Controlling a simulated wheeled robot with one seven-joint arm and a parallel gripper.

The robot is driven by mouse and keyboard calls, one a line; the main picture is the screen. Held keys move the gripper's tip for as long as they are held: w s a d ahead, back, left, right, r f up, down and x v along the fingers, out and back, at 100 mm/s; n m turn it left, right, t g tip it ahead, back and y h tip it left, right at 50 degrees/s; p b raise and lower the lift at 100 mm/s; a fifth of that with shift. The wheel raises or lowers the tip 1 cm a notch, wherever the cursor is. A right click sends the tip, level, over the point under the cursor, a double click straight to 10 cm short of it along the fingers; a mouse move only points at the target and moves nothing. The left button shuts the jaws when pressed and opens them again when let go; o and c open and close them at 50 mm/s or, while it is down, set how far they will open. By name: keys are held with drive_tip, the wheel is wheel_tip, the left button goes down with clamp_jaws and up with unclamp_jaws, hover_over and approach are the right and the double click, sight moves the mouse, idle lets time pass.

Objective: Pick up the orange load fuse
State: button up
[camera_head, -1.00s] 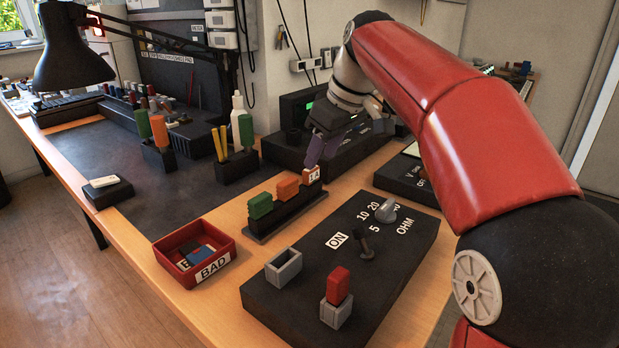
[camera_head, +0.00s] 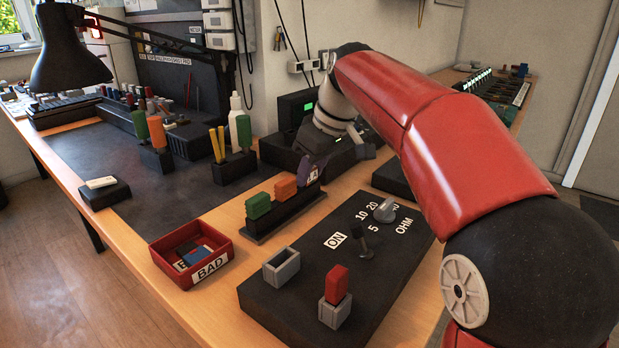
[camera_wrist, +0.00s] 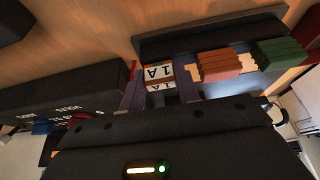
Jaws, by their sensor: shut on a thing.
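A black rack (camera_head: 282,219) holds a green fuse (camera_head: 258,206) and an orange fuse (camera_head: 286,189); the wrist view shows the orange one (camera_wrist: 218,65) and green one (camera_wrist: 280,53) beside my fingers. At the rack's right end is an orange-brown fuse with a white 1A label (camera_wrist: 158,74). My gripper (camera_wrist: 158,90) is shut on this labelled fuse, one purple finger on each side. In the head view my gripper (camera_head: 311,172) is at that end of the rack and mostly covers the fuse. I cannot tell whether the fuse is still fully seated.
A red BAD bin (camera_head: 192,254) holds several pieces left of the rack. A black test box (camera_head: 345,262) with a red fuse (camera_head: 337,285) in one grey socket and an empty grey socket (camera_head: 282,267) stands in front. A holder with yellow tools (camera_head: 234,168) is behind.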

drive_tip(key=shift+r, duration=0.1)
wheel_tip(320, 180, up, 20)
drive_tip(key=p, duration=0.5)
